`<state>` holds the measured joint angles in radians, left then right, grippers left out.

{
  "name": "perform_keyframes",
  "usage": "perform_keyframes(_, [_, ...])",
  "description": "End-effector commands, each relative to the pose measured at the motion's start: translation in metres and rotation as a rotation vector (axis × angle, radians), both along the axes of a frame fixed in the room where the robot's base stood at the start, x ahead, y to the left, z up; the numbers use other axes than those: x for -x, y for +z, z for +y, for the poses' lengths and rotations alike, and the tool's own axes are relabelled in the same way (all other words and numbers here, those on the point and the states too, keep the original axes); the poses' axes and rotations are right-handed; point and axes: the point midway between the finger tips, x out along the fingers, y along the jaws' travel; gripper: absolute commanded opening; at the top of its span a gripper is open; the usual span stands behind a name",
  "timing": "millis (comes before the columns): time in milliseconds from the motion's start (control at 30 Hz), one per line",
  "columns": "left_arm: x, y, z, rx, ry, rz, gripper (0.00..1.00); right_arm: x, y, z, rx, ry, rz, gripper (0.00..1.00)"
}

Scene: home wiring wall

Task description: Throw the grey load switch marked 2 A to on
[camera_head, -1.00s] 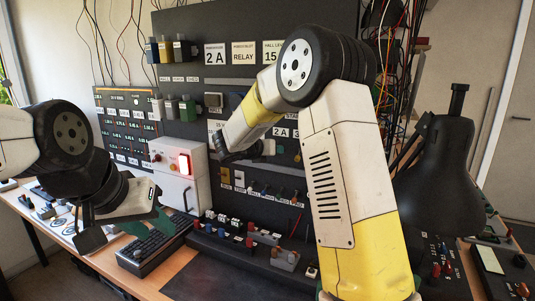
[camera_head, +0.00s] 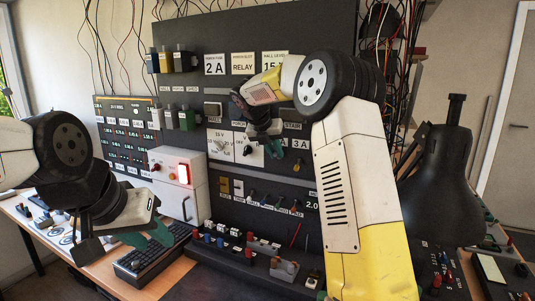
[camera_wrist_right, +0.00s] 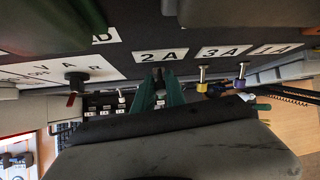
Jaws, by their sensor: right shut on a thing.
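The 2 A label (camera_wrist_right: 161,55) shows in the right wrist view, with the grey load switch (camera_wrist_right: 158,72) just under it. My right gripper (camera_wrist_right: 160,80) has its green fingers closed around that switch, which is mostly hidden between them. In the head view my right gripper (camera_head: 274,151) is at the middle of the board and covers the switch and its label. My left gripper (camera_head: 160,237) hangs over the bench at the left, clear of the board; its jaw gap is not clear.
Switches under the 3A label (camera_wrist_right: 222,51) and 1A label (camera_wrist_right: 275,49) stand close to the right of my fingers. A black rotary knob (camera_wrist_right: 75,80) is to the left. A white box with a red lamp (camera_head: 184,172) and a black lamp (camera_head: 445,190) flank the board.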

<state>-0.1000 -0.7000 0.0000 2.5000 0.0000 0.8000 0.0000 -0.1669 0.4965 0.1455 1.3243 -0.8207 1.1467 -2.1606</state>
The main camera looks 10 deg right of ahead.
Motion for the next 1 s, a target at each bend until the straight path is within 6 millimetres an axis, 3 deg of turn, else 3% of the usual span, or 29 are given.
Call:
perform_keyframes(433, [0.000,0.000,0.000,0.000,0.000,0.000,0.36,-0.001,0.001,0.001,-0.007,0.002,0.006,0.00])
perform_keyframes(467, [0.000,0.000,0.000,0.000,0.000,0.000,0.36,-0.001,0.001,0.001,-0.007,0.002,0.006,0.20])
perform_keyframes(533, [0.000,0.000,0.000,0.000,0.000,0.000,0.36,-0.001,0.001,0.001,-0.006,0.002,0.006,0.33])
perform_keyframes(867, [0.000,0.000,0.000,0.000,0.000,0.000,0.36,0.000,0.002,0.001,-0.006,0.001,0.006,0.33])
perform_keyframes(1000, [0.000,0.000,0.000,0.000,0.000,0.000,0.36,0.006,0.015,0.007,-0.006,0.001,0.005,0.33])
